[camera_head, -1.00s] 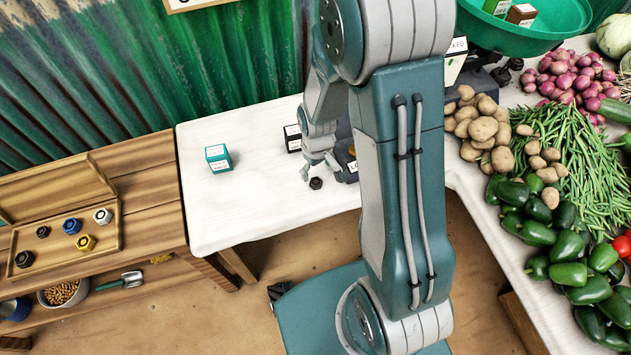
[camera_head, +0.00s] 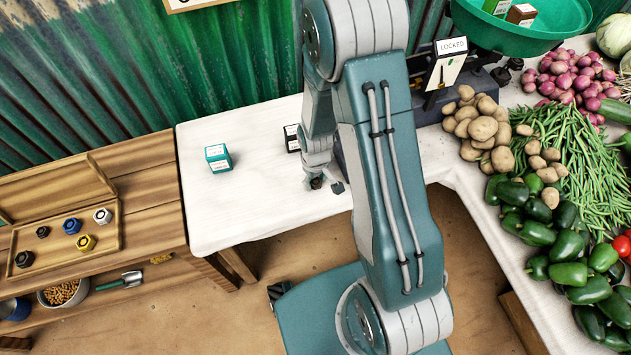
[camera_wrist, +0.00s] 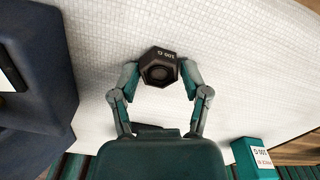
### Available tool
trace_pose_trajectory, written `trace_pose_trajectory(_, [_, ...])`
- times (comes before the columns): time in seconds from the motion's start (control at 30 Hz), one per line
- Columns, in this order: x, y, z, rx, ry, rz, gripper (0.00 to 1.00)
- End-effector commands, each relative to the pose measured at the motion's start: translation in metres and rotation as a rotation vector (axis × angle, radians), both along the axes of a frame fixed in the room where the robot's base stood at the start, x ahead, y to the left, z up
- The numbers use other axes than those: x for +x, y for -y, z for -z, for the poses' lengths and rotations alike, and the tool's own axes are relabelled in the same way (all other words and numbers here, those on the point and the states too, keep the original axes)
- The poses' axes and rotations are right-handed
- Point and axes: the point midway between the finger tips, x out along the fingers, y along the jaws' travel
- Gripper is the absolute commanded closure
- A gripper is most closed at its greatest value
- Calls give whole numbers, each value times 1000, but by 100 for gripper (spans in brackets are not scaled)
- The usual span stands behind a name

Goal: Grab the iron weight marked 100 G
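The iron weight marked 100 G (camera_wrist: 158,68) is a small dark hexagonal block on the white cloth, its marking upside down in the wrist view. In the head view the weight (camera_head: 316,183) shows only partly under my gripper (camera_head: 325,184). In the wrist view my gripper (camera_wrist: 159,72) has one finger on each side of the weight. The fingers are spread, with a narrow gap on the left; I cannot tell whether the right one touches.
A teal labelled box (camera_head: 218,158) stands left on the white table (camera_head: 240,205). A dark box with a white label (camera_head: 291,138) is behind my gripper. The scale with its LOCKED sign (camera_head: 447,65) and green pan (camera_head: 530,35) stands right. A wooden tray (camera_head: 110,230) holds several coloured weights.

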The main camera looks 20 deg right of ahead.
Motion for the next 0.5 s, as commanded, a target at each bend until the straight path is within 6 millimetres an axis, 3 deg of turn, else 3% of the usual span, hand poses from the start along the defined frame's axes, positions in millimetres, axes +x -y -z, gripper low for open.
trace_pose_trajectory(0.03, [0, 0, 0, 0, 0, 0, 86])
trace_pose_trajectory(0.07, [0, 0, 0, 0, 0, 0, 100])
trace_pose_trajectory(0.5, [0, 0, -1, 0, -1, 0, 100])
